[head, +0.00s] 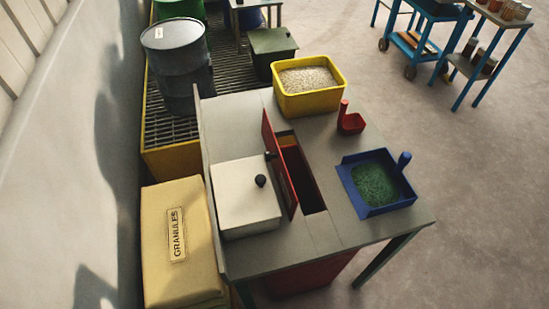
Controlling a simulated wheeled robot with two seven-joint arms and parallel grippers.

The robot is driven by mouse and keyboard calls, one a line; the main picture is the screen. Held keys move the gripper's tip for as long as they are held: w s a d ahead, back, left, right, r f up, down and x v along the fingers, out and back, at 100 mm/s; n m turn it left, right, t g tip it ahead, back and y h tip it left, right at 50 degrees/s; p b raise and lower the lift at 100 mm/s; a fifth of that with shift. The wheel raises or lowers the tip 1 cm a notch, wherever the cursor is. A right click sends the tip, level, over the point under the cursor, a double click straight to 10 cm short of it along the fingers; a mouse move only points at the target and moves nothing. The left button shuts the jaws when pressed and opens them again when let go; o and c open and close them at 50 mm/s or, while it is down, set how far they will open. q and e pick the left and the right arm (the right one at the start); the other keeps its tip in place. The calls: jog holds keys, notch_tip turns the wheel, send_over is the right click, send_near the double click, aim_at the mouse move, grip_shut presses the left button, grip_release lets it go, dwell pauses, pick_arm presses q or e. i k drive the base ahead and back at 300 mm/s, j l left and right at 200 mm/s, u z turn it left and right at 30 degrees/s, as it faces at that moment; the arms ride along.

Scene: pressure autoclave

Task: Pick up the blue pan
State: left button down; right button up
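The blue pan (350,203) lies on the right part of the grey table (325,237), near its right front corner. It is a shallow square tray with green granules (374,184) in it. Neither of my grippers shows in the head view.
A red scoop (351,123) and a yellow tub (310,101) of pale granules stand behind the pan. A slot with an upright red flap (279,165) and a cream box (240,195) with a black knob are to the left. Bare tabletop surrounds the pan.

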aim_at(375, 184)
jog(key=k+l, duration=0.15)
jog(key=l, duration=0.3)
jog(key=k+l, duration=0.1)
jog(key=l, duration=0.35)
jog(key=k+l, duration=0.15)
jog(key=l, duration=0.3)
jog(key=k+l, duration=0.1)
jog(key=l, duration=0.35)
jog(key=k+l, duration=0.15)
jog(key=l, duration=0.3)
jog(key=k+l, duration=0.1)
jog(key=l, duration=0.35)
